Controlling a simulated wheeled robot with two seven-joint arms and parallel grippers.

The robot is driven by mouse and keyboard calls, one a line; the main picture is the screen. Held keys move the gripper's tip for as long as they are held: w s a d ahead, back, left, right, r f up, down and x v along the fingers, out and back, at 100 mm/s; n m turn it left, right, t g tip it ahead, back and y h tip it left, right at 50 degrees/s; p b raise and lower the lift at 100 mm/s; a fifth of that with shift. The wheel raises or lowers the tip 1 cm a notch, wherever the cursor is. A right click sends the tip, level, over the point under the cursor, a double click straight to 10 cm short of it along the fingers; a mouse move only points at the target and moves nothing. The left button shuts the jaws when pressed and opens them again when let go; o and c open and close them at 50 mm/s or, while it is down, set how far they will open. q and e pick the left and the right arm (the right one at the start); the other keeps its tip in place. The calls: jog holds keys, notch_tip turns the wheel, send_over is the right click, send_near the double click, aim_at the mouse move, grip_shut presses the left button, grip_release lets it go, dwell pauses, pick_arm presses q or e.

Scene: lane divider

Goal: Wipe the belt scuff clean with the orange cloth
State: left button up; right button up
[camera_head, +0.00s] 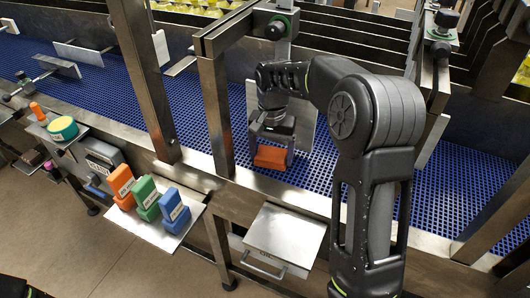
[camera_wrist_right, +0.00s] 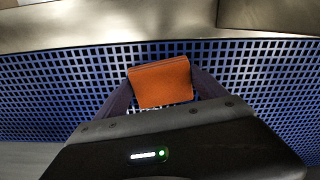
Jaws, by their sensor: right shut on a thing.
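The orange cloth (camera_head: 270,157) is a folded pad held between the fingers of my right gripper (camera_head: 271,150). It also shows in the right wrist view (camera_wrist_right: 161,82), with a finger on each side of it. My right gripper is shut on the cloth, low over the blue perforated belt (camera_head: 330,165) near its front rail. I cannot tell whether the cloth touches the belt. No scuff shows on the visible belt; any mark under the cloth or gripper is hidden. My left gripper is not in view.
Metal posts (camera_head: 215,110) rise left of my right gripper. A front shelf holds orange (camera_head: 121,182), green (camera_head: 145,195) and blue (camera_head: 173,206) labelled blocks. A side shelf carries a round green-topped item (camera_head: 62,128). A metal plate with a handle (camera_head: 285,237) sits in front.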

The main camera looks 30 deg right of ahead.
jog(key=shift+s+d+f, duration=0.15)
jog(key=shift+s+d, duration=0.15)
jog(key=shift+s, duration=0.2)
jog(key=shift+s+d, duration=0.25)
jog(key=shift+s, duration=0.2)
jog(key=shift+s+d, duration=0.75)
jog(key=shift+s, duration=0.3)
notch_tip(320, 180, up, 6)
jog(key=p, duration=0.4)
jog(key=shift+w+p, duration=0.1)
jog(key=shift+p, duration=0.25)
jog(key=shift+r, duration=0.2)
